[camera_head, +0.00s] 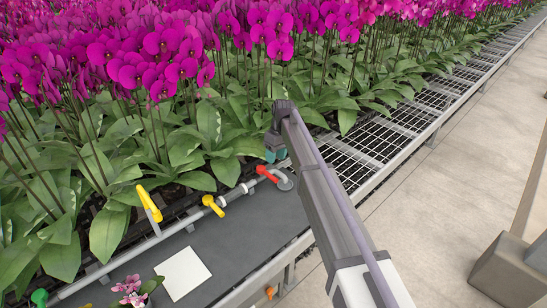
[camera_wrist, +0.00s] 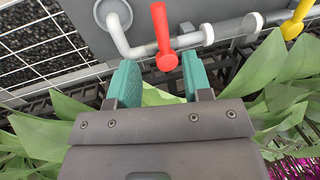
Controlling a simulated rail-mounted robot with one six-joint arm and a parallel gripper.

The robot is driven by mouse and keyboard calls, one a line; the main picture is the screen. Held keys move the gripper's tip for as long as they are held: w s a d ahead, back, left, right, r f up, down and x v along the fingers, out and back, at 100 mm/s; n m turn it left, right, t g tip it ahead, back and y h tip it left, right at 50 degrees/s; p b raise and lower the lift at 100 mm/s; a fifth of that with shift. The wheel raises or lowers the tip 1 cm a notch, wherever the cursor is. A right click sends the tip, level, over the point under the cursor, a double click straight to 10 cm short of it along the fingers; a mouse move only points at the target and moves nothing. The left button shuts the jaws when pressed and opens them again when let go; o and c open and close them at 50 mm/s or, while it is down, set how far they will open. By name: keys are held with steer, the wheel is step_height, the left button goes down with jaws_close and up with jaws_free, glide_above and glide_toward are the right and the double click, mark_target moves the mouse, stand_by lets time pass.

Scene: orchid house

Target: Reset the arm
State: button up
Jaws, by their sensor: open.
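My gripper (camera_head: 275,156) hangs at the end of my arm above the bench edge, close to the red valve handle (camera_head: 267,174). In the wrist view my gripper (camera_wrist: 158,82) shows two teal fingers standing apart with nothing gripped between them. The red handle (camera_wrist: 162,35) shows just beyond the fingertips, on a grey pipe (camera_wrist: 136,50); it looks apart from the fingers, though the exact gap is hard to judge.
Yellow valve handles (camera_head: 149,203) (camera_head: 213,206) sit along the pipe. A white card (camera_head: 183,273) lies on the dark tray (camera_head: 236,255). Dense magenta orchids (camera_head: 160,50) and leaves (camera_head: 200,150) crowd behind. Mesh bench (camera_head: 372,150) runs right; the concrete aisle (camera_head: 440,210) is open.

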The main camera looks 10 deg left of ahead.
steer(key=r, duration=0.1)
steer(key=r+p, duration=0.1)
steer(key=shift+w+d+r, duration=0.15)
steer(key=shift+w+r, duration=0.05)
steer(key=shift+r, duration=0.2)
steer(key=s+d+m+t+h, duration=0.1)
steer(key=s+d+m, duration=0.9)
steer(key=s+d, duration=2.2)
steer(key=shift+s+f+m+t, duration=0.2)
steer(key=shift+s+m+t, duration=0.2)
steer(key=shift+s, duration=0.45)
